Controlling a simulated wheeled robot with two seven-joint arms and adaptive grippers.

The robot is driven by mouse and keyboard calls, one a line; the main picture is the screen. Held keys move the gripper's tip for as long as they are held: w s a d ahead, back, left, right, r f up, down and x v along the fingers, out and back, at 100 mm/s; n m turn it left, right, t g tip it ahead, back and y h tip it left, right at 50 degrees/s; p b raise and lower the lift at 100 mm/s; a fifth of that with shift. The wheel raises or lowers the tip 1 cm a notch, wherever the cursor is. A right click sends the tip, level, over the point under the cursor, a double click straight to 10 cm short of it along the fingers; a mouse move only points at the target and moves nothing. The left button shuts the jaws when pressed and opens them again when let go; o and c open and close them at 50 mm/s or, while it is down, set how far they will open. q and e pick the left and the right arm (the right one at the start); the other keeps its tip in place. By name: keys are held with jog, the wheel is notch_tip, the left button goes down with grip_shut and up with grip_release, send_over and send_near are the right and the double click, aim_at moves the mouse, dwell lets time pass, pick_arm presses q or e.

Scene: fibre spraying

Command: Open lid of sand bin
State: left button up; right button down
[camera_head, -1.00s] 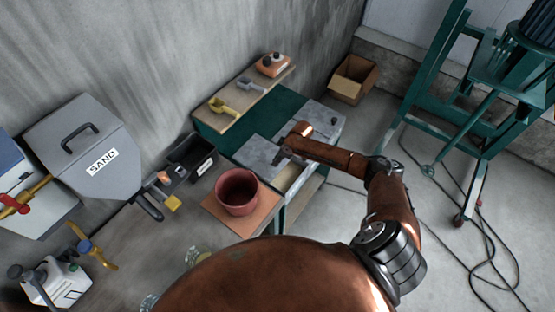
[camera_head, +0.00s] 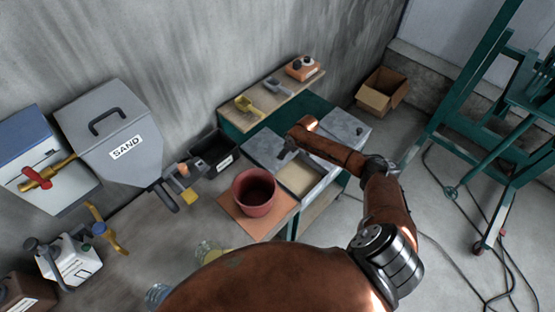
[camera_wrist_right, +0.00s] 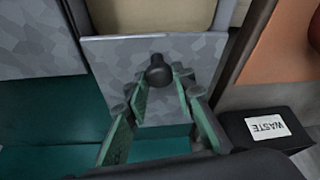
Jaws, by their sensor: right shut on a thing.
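The bench bin (camera_head: 322,185) stands open, with pale beige, sand-like content (camera_head: 298,178) showing. Its grey mottled lid (camera_head: 262,148) is slid back toward the wall; in the right wrist view the lid (camera_wrist_right: 110,62) carries a round black knob (camera_wrist_right: 158,72). My right gripper (camera_head: 288,147) is at this lid. In the right wrist view my right gripper (camera_wrist_right: 170,88) has its fingers on both sides of the knob, shut on it. A grey hopper (camera_head: 108,135) labelled SAND stands at the left, with its handled top closed. My left gripper is not in view.
A second grey lid (camera_head: 345,130) with a black knob is beside the bin. A red-brown pot (camera_head: 257,195) stands on an orange board (camera_head: 228,212). A black WASTE box (camera_wrist_right: 265,128) is near the gripper. A cardboard box (camera_head: 382,92) and green frame (camera_head: 480,150) stand right.

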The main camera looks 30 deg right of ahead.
jog(key=c, duration=2.1)
grip_release()
jog(key=o, duration=0.3)
jog(key=shift+w, duration=0.1)
jog(key=shift+o, duration=0.9)
jog(key=shift+r, duration=0.15)
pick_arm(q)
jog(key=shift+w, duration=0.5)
pick_arm(e)
jog(key=v, duration=1.1)
jog(key=shift+r, duration=0.35)
